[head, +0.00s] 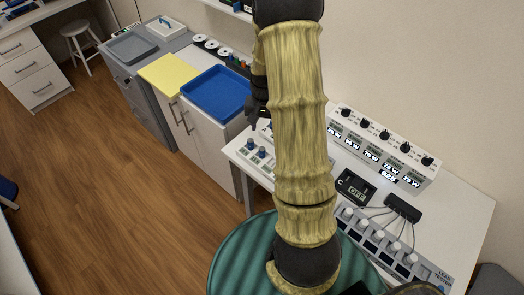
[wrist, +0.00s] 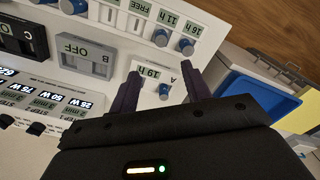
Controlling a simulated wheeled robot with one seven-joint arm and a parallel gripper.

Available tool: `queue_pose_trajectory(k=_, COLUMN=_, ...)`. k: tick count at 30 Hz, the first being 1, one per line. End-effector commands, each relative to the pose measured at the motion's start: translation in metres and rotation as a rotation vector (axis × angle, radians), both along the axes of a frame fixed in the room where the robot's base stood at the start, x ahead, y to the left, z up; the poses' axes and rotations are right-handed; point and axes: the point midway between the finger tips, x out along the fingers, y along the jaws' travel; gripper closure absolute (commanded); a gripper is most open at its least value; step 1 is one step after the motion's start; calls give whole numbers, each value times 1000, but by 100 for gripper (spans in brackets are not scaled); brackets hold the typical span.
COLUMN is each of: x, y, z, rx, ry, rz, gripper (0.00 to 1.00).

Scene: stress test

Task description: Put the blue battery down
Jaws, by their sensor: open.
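In the wrist view, several small blue-topped cylinders, which look like batteries, stand at a white panel (wrist: 115,45) with small displays. One blue battery (wrist: 164,91) is beside the display reading 19 h, by the letter A, between my fingers in the picture. Others are a blue battery (wrist: 187,46) and a blue battery (wrist: 160,37) further up. My gripper (wrist: 160,88) is open, its two dark fingers apart. I cannot tell whether either finger touches the battery. In the head view my gripper (head: 258,113) is dark and partly hidden behind my arm, above the panel's left end.
A blue tray (head: 216,92) and a yellow board (head: 164,73) lie on the cabinet to the left. A box marked OFF (head: 356,188), a long unit with black knobs (head: 384,140) and a lead tester (head: 400,262) stand on the white table. Wires lie near the tester.

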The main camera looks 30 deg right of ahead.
Motion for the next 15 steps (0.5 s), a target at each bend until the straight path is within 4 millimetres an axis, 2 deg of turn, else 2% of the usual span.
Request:
queue_pose_trajectory(k=9, x=-1, y=1, z=-47, rx=2, ry=4, rz=1, gripper=52)
queue_pose_trajectory(k=15, x=-1, y=1, z=-70, rx=0, ry=2, rz=1, gripper=52)
